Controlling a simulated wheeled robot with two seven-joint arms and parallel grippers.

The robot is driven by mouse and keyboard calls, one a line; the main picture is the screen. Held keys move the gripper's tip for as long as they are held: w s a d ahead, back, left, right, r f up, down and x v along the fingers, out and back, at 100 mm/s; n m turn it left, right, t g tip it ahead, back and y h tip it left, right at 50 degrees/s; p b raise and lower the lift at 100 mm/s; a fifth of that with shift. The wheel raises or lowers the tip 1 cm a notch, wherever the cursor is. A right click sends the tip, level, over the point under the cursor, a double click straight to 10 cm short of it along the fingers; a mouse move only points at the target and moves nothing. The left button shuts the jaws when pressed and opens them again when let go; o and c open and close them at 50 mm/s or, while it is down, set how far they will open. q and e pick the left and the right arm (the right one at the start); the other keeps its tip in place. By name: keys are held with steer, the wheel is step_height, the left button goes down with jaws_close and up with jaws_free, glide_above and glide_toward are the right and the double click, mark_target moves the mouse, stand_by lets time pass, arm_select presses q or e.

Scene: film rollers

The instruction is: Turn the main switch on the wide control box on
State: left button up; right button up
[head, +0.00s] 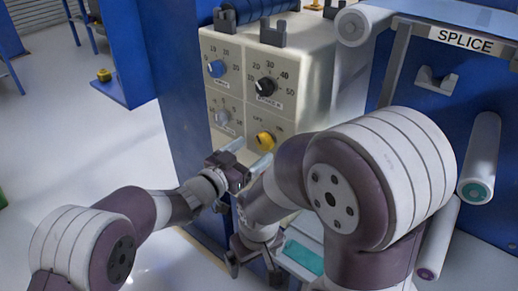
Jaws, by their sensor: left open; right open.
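The wide cream control box (284,75) is mounted on a blue post and carries several knobs. A yellow rotary switch (265,142) sits at its lower right, with small lettering above it that is too small to read surely. A blue knob (216,68), a black knob (265,87) and a grey knob (222,117) have number scales. My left gripper (246,155) is open and empty, just below and left of the yellow switch, apparently apart from it. My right gripper (254,267) is open and empty, low in the picture, pointing down. My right forearm hides the box's lower right.
A blue panel with a SPLICE sign (465,41) and white rollers (482,150) stands at the right. A blue post (180,100) stands left of the box. A yellow item (104,75) sits on a blue ledge. The floor at left is clear.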

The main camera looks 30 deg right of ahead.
mark_target(261, 145)
arm_select(q)
steer(key=shift+x, duration=1.9)
steer(key=shift+w, duration=0.1)
steer(key=c, duration=1.1)
steer(key=shift+o, duration=0.2)
steer(key=m+b, duration=0.2)
steer(key=m, duration=0.1)
steer(key=shift+f+b, duration=0.2)
steer(key=shift+b, duration=0.2)
steer(key=m+b, duration=0.3)
steer(key=m, duration=0.1)
steer(key=shift+m, duration=0.4)
steer(key=m+b, duration=0.3)
steer(key=m, duration=0.1)
steer(key=shift+b, duration=0.3)
steer(key=shift+m+b, duration=0.7)
steer(key=shift+m, duration=0.3)
steer(key=shift+r, duration=0.1)
